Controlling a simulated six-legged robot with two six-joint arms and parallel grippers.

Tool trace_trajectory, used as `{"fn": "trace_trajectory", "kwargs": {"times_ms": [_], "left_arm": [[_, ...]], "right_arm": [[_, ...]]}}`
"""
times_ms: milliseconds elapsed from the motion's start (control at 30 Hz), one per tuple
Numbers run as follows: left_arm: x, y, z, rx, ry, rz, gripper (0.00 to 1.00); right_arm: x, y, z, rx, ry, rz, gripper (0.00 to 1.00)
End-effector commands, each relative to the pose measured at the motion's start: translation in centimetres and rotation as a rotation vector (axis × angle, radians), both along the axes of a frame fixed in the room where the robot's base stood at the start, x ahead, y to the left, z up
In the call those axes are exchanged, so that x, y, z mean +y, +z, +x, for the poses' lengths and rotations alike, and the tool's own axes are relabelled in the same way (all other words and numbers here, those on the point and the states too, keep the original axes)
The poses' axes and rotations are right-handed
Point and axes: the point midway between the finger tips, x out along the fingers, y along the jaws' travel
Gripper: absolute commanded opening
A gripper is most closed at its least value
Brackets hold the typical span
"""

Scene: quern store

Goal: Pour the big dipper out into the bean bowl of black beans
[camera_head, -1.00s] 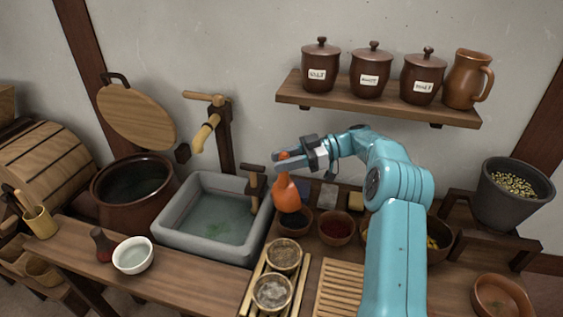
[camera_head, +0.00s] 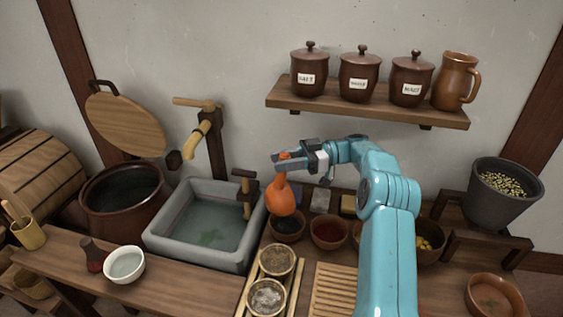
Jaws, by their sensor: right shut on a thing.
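The big dipper, an orange gourd (camera_head: 280,197), hangs with its round belly down and its narrow neck up. My right gripper (camera_head: 287,162) is shut on its neck. The belly is just above the bean bowl (camera_head: 287,238), a small brown bowl of black beans, and covers its back part. I cannot tell whether the belly touches the bowl, nor see what the gourd holds. My left gripper is not in view.
A bowl of red stuff (camera_head: 330,234) stands right of the bean bowl. A stone basin of water (camera_head: 165,243) is at left, with a wooden tap (camera_head: 247,190) close by the gourd. Two cups (camera_head: 277,262) stand in front. A shelf of jars (camera_head: 370,108) is above.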

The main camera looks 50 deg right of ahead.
Motion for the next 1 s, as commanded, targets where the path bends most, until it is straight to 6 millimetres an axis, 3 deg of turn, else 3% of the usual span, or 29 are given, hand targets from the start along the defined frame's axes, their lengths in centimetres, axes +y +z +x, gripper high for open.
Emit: {"fn": "trace_trajectory", "kwargs": {"times_ms": [1000], "left_arm": [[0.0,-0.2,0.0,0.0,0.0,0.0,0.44]], "right_arm": [[-2.4,0.1,-1.0,-0.063,-0.002,0.143,0.0]]}}
